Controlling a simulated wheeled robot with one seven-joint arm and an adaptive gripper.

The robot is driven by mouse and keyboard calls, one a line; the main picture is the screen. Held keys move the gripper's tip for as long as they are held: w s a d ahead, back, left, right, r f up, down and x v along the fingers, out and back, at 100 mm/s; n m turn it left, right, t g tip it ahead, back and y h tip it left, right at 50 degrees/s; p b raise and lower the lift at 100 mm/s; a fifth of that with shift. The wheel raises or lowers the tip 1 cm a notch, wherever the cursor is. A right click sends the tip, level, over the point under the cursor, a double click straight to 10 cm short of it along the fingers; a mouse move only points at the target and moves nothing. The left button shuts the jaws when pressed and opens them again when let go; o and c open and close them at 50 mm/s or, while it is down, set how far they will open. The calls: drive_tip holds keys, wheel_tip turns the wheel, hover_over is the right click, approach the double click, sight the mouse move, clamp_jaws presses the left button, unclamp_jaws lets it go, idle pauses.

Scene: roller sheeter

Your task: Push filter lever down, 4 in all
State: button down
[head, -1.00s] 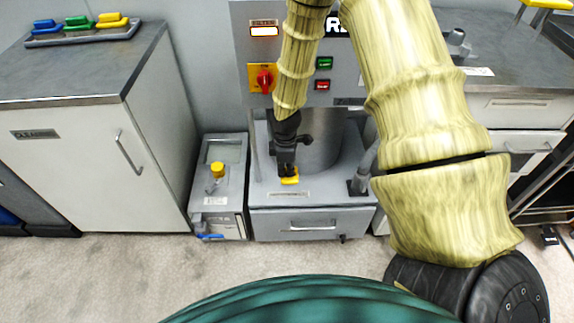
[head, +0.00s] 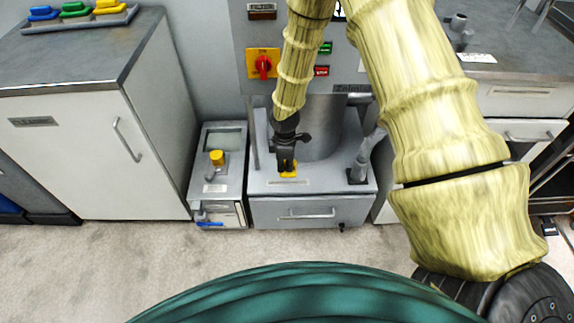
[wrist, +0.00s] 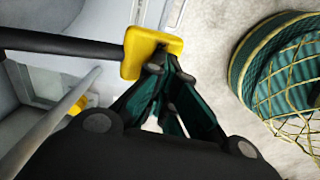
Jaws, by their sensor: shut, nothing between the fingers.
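The filter lever is a dark rod with a yellow end. In the head view its yellow end (head: 289,174) shows low on the front of the grey machine, partly covered by my gripper (head: 286,166). In the wrist view the yellow end of the lever (wrist: 134,52) is large and close, and its dark rod runs left. My gripper (wrist: 172,72) is shut and empty, with its fingertips at the right edge of the yellow end. They look to be touching it, but the contact point is partly hidden. A filter lamp (head: 262,11) on the machine's panel is dark.
The panel has a red switch on a yellow plate (head: 263,65) and green and red buttons. A grey box with a yellow knob (head: 217,158) stands left of the machine. A white cabinet (head: 80,160) is further left. A grey upright handle (head: 358,168) is right of the lever.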

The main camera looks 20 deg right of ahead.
drive_tip(key=shift+s+a+r+p, duration=0.1)
drive_tip(key=shift+s+a+p, duration=0.15)
drive_tip(key=shift+p, duration=0.2)
drive_tip(key=s+a+r+p, duration=0.1)
drive_tip(key=s+r, duration=0.3)
drive_tip(key=r, duration=0.9)
drive_tip(key=shift+p, duration=0.8)
drive_tip(key=shift+a, duration=0.15)
